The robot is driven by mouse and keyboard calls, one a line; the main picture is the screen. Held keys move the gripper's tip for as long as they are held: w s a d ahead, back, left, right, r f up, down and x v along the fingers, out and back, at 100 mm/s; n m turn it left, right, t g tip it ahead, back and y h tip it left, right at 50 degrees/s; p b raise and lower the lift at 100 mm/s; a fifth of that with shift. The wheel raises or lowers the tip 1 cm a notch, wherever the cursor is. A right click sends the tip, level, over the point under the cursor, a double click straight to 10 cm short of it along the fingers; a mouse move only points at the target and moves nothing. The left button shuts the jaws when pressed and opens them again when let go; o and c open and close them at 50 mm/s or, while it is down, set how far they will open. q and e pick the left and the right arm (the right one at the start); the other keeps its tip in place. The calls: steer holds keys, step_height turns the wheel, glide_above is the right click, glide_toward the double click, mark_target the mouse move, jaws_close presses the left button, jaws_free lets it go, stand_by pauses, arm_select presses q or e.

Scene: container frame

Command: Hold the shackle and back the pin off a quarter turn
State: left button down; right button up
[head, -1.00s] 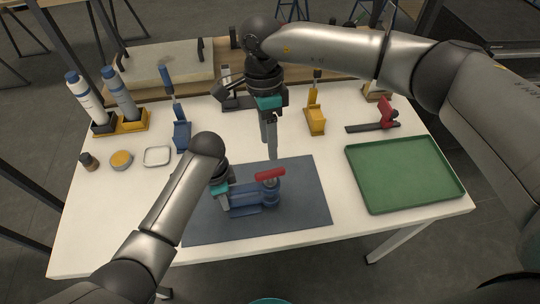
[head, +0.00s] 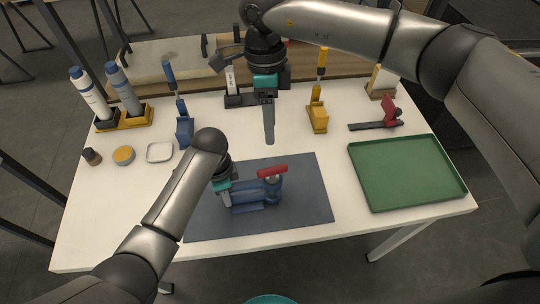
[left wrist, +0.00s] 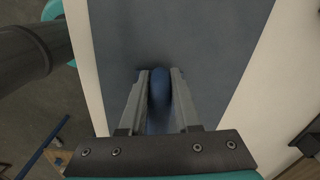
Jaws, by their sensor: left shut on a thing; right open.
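The blue shackle (head: 246,194) lies on the dark blue-grey mat (head: 310,210), with a red bar-shaped pin handle (head: 272,171) at its right end. My left gripper (head: 228,196) is shut on the shackle's left end. The left wrist view shows its two fingers on either side of the rounded blue shackle body (left wrist: 159,88); the pin is hidden there. My right gripper (head: 269,138) is open and empty. It hangs above the table behind the shackle, apart from the pin handle. Its fingers overlap in this view.
A green tray (head: 435,198) lies at the right. Bottles in a yellow holder (head: 137,117), a blue stand (head: 185,128), a yellow stand (head: 318,118) and a red clamp-like tool (head: 388,115) line the back. Small containers (head: 123,155) sit at the left. The mat's right part is clear.

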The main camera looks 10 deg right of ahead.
mark_target(270, 168)
steer(key=f+m, duration=0.4)
steer(key=m, duration=0.6)
steer(key=s+f+m, duration=0.1)
steer(key=f+m, duration=0.2)
steer(key=m, duration=0.8)
steer(key=s+f+m, duration=0.1)
steer(key=f+m, duration=0.3)
steer(key=m, duration=0.7)
steer(key=shift+s+a+f, duration=0.2)
steer(key=shift+f, duration=0.15)
steer(key=shift+c, duration=0.3)
jaws_close()
